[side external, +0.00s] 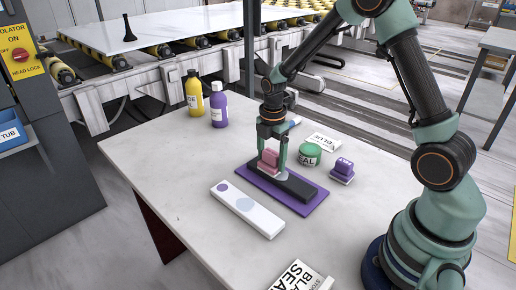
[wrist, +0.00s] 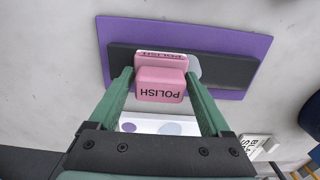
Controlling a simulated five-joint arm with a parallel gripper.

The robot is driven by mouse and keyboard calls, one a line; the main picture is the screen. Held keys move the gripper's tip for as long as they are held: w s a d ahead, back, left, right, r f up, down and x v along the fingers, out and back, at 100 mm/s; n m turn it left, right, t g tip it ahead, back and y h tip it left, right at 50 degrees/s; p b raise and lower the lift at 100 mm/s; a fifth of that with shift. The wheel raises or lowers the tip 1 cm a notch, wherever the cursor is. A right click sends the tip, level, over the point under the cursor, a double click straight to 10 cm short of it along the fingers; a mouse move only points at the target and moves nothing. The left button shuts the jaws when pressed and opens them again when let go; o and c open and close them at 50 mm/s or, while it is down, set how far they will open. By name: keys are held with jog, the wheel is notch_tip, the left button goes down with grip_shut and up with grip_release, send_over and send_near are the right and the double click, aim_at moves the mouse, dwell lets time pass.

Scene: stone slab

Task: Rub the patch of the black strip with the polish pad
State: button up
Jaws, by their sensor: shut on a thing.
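The pink polish pad (side external: 268,161), marked POLISH, is between the fingers of my gripper (side external: 272,157); the pad also shows in the wrist view (wrist: 161,84). My gripper is shut on it. The black strip (side external: 296,186) lies on a purple mat (side external: 314,204). The pad is at the strip's left part in the side view, on it or just above it; I cannot tell which. A pale grey patch (wrist: 194,67) on the strip shows just right of the pad in the wrist view, partly hidden by the pad and a finger.
A white strip (side external: 262,223) with a purple and a pale blue spot lies in front of the mat. A green tin (side external: 309,154) and a purple pad (side external: 342,170) stand behind and right. Yellow (side external: 194,92) and purple (side external: 218,104) bottles stand at the back. The left slab is clear.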

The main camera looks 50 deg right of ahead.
jog(key=shift+s, duration=0.1)
jog(key=shift+s+r, duration=0.1)
jog(key=shift+s, duration=3.45)
jog(key=shift+w, duration=2)
jog(key=shift+w+f, duration=0.2)
jog(key=shift+w, duration=1.45)
jog(key=shift+s, duration=2)
